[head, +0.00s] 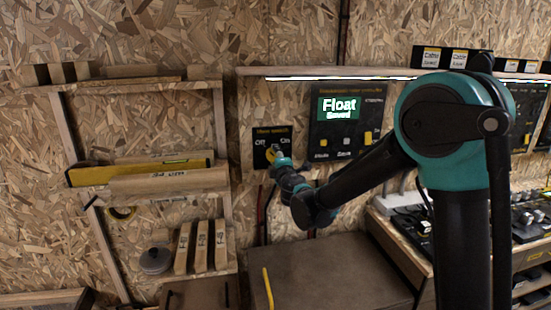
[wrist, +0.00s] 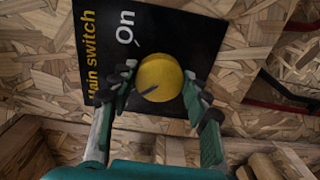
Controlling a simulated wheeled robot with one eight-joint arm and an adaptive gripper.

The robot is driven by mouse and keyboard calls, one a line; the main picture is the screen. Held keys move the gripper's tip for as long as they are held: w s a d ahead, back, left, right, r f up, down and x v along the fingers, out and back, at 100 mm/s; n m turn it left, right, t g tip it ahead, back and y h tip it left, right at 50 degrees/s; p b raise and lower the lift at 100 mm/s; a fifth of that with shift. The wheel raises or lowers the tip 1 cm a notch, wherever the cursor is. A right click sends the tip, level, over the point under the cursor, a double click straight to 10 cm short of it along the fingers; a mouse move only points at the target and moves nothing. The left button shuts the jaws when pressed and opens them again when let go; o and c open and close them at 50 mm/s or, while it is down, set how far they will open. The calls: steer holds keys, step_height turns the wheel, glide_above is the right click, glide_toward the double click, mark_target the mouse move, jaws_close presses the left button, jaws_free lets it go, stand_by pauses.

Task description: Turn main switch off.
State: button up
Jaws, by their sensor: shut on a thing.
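The main switch panel (head: 260,138) is a black plate on the chipboard wall, with "Off" at left and "On" at right in the head view. In the wrist view the panel (wrist: 105,75) appears turned, with "On" at its top. Its round yellow knob (wrist: 163,72) has a dark mark slanting to the lower left in this view, on the side away from "On". My gripper (wrist: 162,95) is shut on the knob, one finger on each side. The "Off" label is hidden in the wrist view. In the head view my gripper (head: 276,157) partly covers the yellow knob (head: 270,155).
A control panel with a green "Float" screen (head: 338,107) is just right of the switch. A wooden shelf (head: 168,185) with a yellow level stands at left. A brown cabinet (head: 330,275) is below, and a bench with devices (head: 520,225) is at right.

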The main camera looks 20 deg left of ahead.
steer(key=shift+n, duration=0.3)
steer(key=o, duration=1.2)
steer(key=shift+c, duration=0.2)
steer(key=shift+s, duration=0.15)
steer(key=v, duration=1.1)
steer(key=shift+s+d, duration=0.15)
steer(key=shift+s, duration=0.2)
